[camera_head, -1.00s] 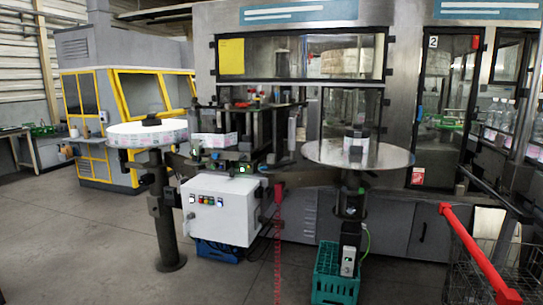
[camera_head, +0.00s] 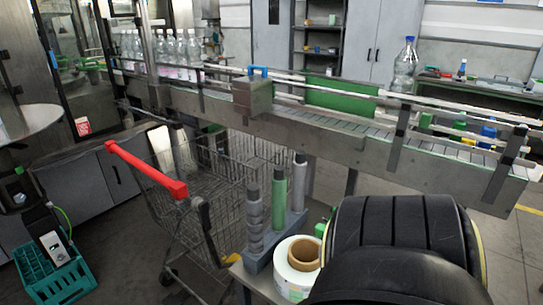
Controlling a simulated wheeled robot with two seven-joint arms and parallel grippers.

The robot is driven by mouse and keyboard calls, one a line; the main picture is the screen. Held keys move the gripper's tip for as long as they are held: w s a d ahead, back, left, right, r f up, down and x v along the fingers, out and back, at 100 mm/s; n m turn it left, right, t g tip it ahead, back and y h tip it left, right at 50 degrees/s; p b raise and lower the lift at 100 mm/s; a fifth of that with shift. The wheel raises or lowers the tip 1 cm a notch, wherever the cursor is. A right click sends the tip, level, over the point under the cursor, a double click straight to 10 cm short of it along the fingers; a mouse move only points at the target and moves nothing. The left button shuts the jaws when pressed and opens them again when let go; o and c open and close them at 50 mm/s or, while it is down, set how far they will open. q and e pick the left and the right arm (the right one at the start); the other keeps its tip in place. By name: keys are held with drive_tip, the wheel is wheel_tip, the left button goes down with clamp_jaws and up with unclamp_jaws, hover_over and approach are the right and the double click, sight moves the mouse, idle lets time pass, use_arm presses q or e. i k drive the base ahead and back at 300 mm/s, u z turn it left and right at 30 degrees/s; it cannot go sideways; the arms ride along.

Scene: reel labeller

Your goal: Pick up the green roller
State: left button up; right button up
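The green roller (camera_head: 279,205) stands upright in a grey stand (camera_head: 290,236) at the lower middle of the head view. It has a dark cap on top. It is the middle one of three upright rollers, between a segmented grey roller (camera_head: 254,220) in front and a pale silver roller (camera_head: 298,185) behind. Neither of my grippers shows in the view.
A white label roll (camera_head: 292,283) with a brown core lies beside the stand. A wire cart (camera_head: 190,210) with a red handle stands to the left. A conveyor (camera_head: 330,140) with bottles runs behind. A large black rounded shape covers the lower right.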

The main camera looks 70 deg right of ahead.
sight(279, 181)
drive_tip(key=z, duration=2.2)
drive_tip(key=k, duration=0.9)
drive_tip(key=u, duration=0.9)
drive_tip(key=i, duration=1.1)
drive_tip(key=z, duration=0.5)
